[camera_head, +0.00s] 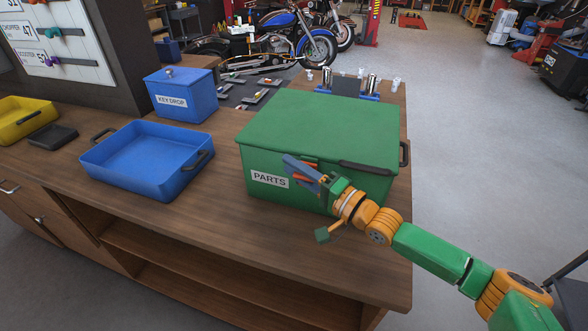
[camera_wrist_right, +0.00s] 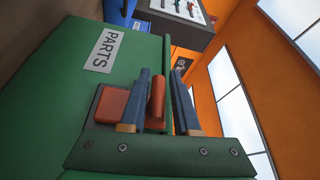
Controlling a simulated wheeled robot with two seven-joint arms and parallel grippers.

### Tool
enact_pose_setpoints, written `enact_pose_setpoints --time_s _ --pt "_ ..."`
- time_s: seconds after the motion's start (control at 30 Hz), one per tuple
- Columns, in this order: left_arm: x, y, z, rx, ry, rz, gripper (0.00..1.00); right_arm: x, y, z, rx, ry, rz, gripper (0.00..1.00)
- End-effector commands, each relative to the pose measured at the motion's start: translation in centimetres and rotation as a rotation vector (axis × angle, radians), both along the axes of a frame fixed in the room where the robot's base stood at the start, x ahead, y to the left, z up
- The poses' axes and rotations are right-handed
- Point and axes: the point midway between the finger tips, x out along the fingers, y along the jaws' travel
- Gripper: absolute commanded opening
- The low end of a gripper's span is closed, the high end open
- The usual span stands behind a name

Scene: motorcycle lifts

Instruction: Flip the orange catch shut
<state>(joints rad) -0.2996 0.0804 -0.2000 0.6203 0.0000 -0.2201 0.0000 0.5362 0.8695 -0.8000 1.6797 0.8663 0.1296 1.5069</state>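The green PARTS box (camera_head: 320,130) stands on the wooden bench with its lid down. Its orange catch (camera_head: 310,165) is on the front face, partly hidden by my right gripper (camera_head: 303,172). In the right wrist view, the catch shows as an orange block (camera_wrist_right: 113,103) beside one finger and an orange bar (camera_wrist_right: 156,98) between the fingers. My right gripper (camera_wrist_right: 164,98) is open, its blue fingers on either side of the bar. The bar is close to one finger; I cannot tell whether they touch. My left gripper is not in view.
An open blue tray (camera_head: 150,160) and a blue key drop box (camera_head: 181,95) stand left of the green box. A dark handle (camera_head: 366,168) is on the box's front edge. Bare bench top (camera_head: 200,220) lies in front.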

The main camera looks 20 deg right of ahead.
Motion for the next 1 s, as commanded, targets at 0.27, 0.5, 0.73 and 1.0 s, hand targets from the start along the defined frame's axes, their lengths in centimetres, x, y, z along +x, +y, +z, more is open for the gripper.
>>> enact_pose_setpoints --time_s 0.27,0.5,0.73,1.0 --pt "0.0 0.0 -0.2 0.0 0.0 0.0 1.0 -0.5 -0.3 -0.4 -0.002 0.005 -0.001 0.3" --pt "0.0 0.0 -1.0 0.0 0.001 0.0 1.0 -3.7 -2.5 -0.8 -0.003 0.006 0.0 0.3" --pt "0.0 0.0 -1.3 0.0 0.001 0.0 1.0 -5.6 -3.8 -0.7 -0.002 0.003 -0.001 0.3" --pt "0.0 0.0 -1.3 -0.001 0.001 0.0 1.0 -5.9 -3.9 -0.6 -0.001 0.001 0.001 0.3"
